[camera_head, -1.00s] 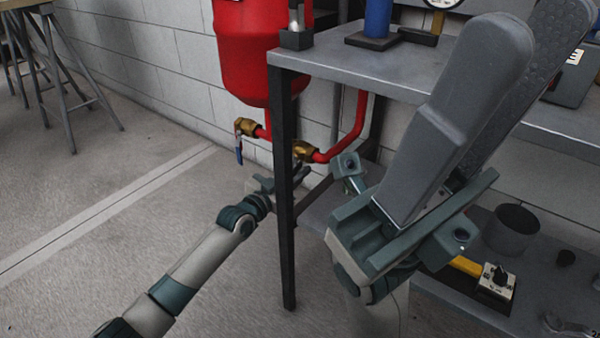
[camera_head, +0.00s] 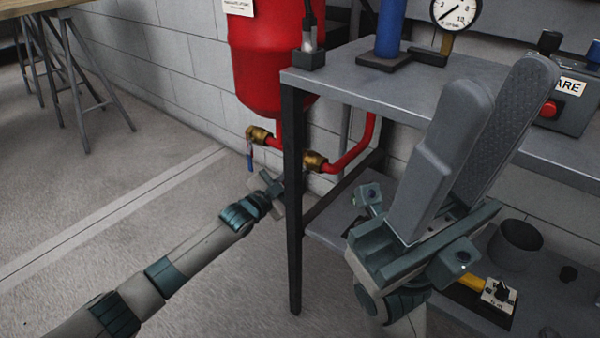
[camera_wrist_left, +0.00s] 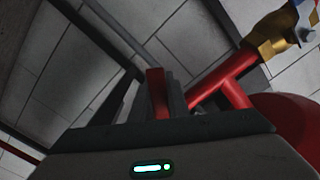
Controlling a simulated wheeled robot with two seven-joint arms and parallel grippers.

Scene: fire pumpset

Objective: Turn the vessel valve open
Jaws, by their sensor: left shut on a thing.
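A red vessel (camera_head: 270,60) hangs behind the table's left end. Under it, red pipe joins a brass valve with a blue handle (camera_head: 258,135), which also shows in the left wrist view (camera_wrist_left: 272,38). A second brass valve (camera_head: 315,161) sits on the pipe to the right, beside the table leg. My left gripper (camera_head: 270,184) is low, below the valves and just left of that leg. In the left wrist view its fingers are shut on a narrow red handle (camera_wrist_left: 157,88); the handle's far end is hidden. My right gripper (camera_head: 498,88) is open and empty, pointing up before the table.
The grey table (camera_head: 345,75) carries a blue cylinder (camera_head: 390,28), a gauge (camera_head: 453,12) and a control box (camera_head: 560,105). Its dark front leg (camera_head: 293,200) stands close beside my left gripper. A lower shelf holds a dark cup (camera_head: 517,243).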

